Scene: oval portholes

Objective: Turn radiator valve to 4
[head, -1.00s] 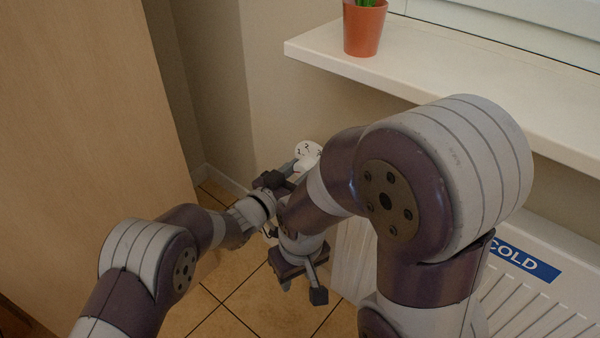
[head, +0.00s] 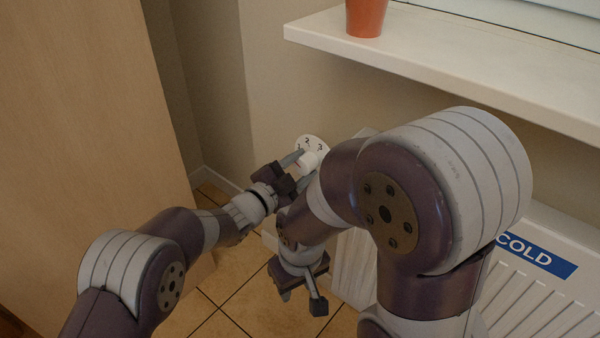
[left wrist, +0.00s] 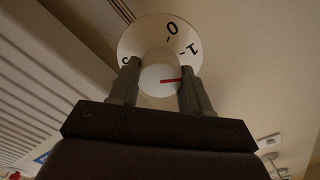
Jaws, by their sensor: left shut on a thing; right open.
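The radiator valve has a white numbered dial (head: 311,142) and a white knob (head: 307,161). My left gripper (head: 299,170) is shut on the knob, one finger on each side. In the left wrist view, the knob (left wrist: 157,86) sits between the fingers (left wrist: 158,88), in front of the dial (left wrist: 144,32). Its red mark (left wrist: 171,81) points right, a little below the 1. The 0 is at the top and another figure at the left is partly hidden; no 4 is readable. My right gripper (head: 302,297) is open and empty, lower down above the floor.
A white radiator (head: 520,295) with a blue COLD label (head: 537,254) stands at the right. Above it is a white windowsill (head: 440,62) with an orange pot (head: 366,17). A wooden panel (head: 80,120) rises at the left. Tiled floor (head: 235,290) lies below.

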